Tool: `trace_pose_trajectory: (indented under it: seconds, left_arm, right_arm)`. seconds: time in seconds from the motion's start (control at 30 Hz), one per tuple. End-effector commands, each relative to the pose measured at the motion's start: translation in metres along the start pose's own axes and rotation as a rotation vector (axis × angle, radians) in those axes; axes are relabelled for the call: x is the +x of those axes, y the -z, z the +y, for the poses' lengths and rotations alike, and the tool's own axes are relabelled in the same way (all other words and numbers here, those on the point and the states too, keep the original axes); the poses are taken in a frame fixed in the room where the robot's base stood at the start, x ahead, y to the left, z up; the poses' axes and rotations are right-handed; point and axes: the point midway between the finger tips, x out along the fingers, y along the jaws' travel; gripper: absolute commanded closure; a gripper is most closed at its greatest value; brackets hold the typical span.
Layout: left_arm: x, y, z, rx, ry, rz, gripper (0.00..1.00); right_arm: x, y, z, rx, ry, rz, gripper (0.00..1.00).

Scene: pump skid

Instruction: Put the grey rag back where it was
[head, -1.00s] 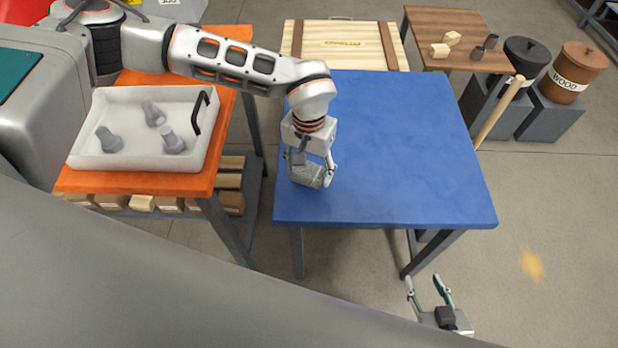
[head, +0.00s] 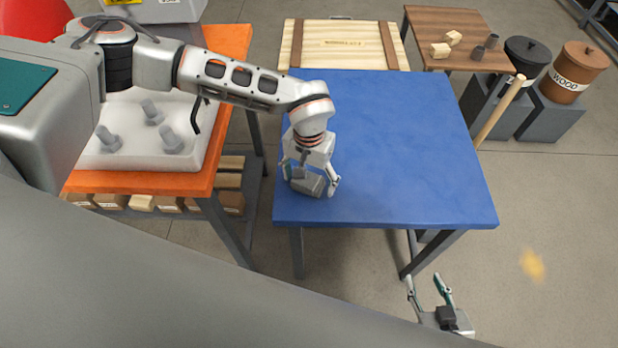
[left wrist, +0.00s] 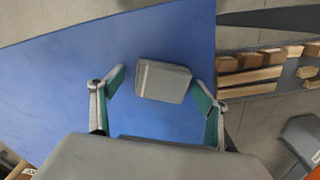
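The grey rag (head: 308,185), a folded block with a pale stripe, is at the front left of the blue table (head: 400,150). It also shows in the left wrist view (left wrist: 163,83), where it appears to lie flat on the blue top. My left gripper (head: 311,182) is directly above it, fingers spread on either side. In the left wrist view the gripper (left wrist: 158,80) has a clear gap between its left finger and the rag; the right fingertip is very near the rag's edge, and contact cannot be told. My right gripper (head: 428,285) is open and empty, low in front of the table.
An orange bench (head: 229,105) at left bears a white tray (head: 150,160) with several grey fittings, partly hidden by my arm. Behind the blue table are a wooden crate (head: 342,58) and a brown table (head: 455,25). A wooden handle (head: 500,110) leans at its right edge.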

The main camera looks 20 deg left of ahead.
Motion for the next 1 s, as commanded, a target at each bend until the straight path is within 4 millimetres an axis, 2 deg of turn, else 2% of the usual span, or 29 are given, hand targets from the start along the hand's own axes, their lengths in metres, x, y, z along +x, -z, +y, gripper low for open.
trace_pose_trajectory:
  seconds: [0.27, 0.37, 0.7, 0.83, 1.0]
  left_arm:
    - [-0.009, 0.001, 0.000, -0.001, 0.000, 0.002, 0.25]
    - [-0.023, 0.002, 0.000, 0.001, 0.000, 0.005, 0.25]
    - [-0.092, 0.002, 0.000, 0.000, 0.001, 0.005, 0.25]
    - [-0.110, 0.001, 0.000, -0.001, 0.001, 0.003, 0.25]
    - [-0.122, 0.000, 0.000, 0.000, 0.000, 0.001, 0.25]
  right_arm:
    - [0.000, -0.001, 0.000, 0.000, 0.001, -0.005, 0.60]
    - [-0.001, -0.001, 0.000, 0.000, 0.001, -0.004, 0.60]
    - [-0.002, 0.003, 0.000, -0.001, 0.000, -0.001, 0.60]
    - [-0.002, 0.004, 0.001, -0.001, 0.000, 0.002, 0.60]
    - [-0.002, 0.005, 0.001, 0.000, -0.001, 0.004, 0.60]
